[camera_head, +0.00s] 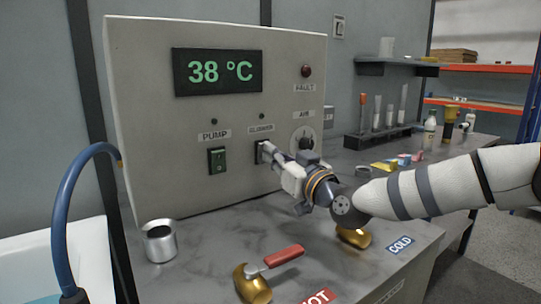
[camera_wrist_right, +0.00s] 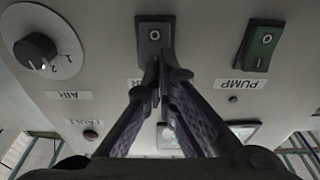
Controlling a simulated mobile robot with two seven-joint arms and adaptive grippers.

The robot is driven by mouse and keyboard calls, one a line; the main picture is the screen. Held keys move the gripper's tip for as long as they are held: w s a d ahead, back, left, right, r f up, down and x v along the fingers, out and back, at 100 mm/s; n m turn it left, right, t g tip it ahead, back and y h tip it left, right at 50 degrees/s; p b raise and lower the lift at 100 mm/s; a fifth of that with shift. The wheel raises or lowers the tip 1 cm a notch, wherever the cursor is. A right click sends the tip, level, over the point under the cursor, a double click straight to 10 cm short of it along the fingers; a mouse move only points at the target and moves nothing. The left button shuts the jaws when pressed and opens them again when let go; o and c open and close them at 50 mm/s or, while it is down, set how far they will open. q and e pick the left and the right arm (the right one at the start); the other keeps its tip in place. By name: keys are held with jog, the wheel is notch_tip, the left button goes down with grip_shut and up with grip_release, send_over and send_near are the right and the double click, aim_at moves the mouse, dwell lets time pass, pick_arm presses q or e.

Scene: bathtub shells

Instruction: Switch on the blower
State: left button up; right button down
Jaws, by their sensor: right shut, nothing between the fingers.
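The blower switch (camera_head: 259,157) is a dark rocker under the blower label (camera_head: 262,128) on the grey control panel (camera_head: 150,120). In the head view my gripper partly hides it. In the right wrist view, which is upside down, the blower switch (camera_wrist_right: 154,33) shows an O mark. My right gripper (camera_head: 267,148) is shut and empty, its tips right at the switch. In the right wrist view the gripper tips (camera_wrist_right: 158,65) are by the switch's edge; I cannot tell whether they touch. The lamp above the blower label (camera_head: 262,116) looks dark. My left gripper is out of view.
The green pump switch (camera_head: 217,160) sits left of the blower switch, and the air knob (camera_head: 302,142) right of it. The display (camera_head: 218,72) reads 38 °C. A metal cup (camera_head: 159,242), a red-handled brass valve (camera_head: 252,283) and another brass fitting (camera_head: 354,238) stand on the bench below.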

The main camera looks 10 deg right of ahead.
jog(key=shift+w+a+r, duration=0.15)
jog(key=shift+w, duration=0.3)
